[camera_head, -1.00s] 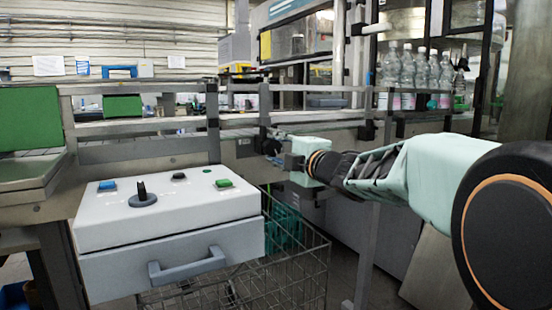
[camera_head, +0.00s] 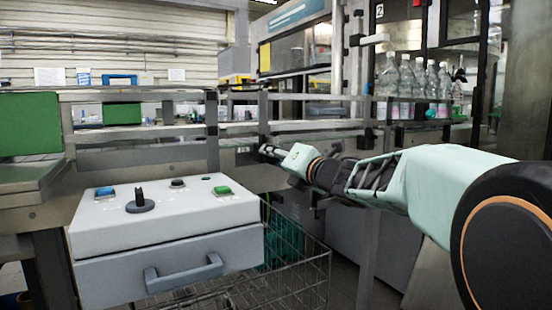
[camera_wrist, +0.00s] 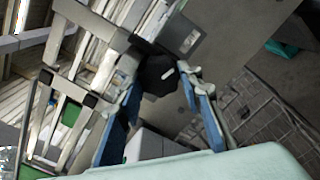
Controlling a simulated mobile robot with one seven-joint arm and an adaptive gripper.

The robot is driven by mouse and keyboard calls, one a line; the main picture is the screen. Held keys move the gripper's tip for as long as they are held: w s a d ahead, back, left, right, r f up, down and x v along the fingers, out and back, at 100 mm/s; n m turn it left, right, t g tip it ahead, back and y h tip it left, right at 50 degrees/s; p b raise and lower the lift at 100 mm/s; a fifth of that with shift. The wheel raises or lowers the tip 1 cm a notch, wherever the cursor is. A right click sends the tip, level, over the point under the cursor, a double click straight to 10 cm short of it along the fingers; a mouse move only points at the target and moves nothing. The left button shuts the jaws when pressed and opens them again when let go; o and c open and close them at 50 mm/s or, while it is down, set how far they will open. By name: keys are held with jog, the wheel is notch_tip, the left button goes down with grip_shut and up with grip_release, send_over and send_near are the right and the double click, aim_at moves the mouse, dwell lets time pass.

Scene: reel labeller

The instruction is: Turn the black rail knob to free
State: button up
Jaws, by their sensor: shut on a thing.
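The black rail knob (camera_wrist: 158,76) shows in the wrist view as a dark faceted disc with a short white mark, next to a grey rail fitting. My gripper (camera_wrist: 160,82) has its two blue-padded fingers on either side of the knob, closed on it. In the head view my gripper (camera_head: 268,151) reaches left to the rail of the conveyor frame, beyond the control box. The knob is hard to make out there behind my fingers. Which setting the white mark points to cannot be read.
A white control box (camera_head: 165,227) with a dark rotary switch (camera_head: 139,202), blue and green buttons and a drawer handle stands at front left. A wire basket (camera_head: 300,280) is below the rail. Several bottles (camera_head: 412,80) stand at back right. Metal rails run behind my gripper.

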jog(key=shift+n, duration=1.4)
jog(key=o, duration=1.2)
jog(key=shift+c, duration=0.2)
jog(key=v, duration=0.7)
jog(key=shift+s+d, duration=0.2)
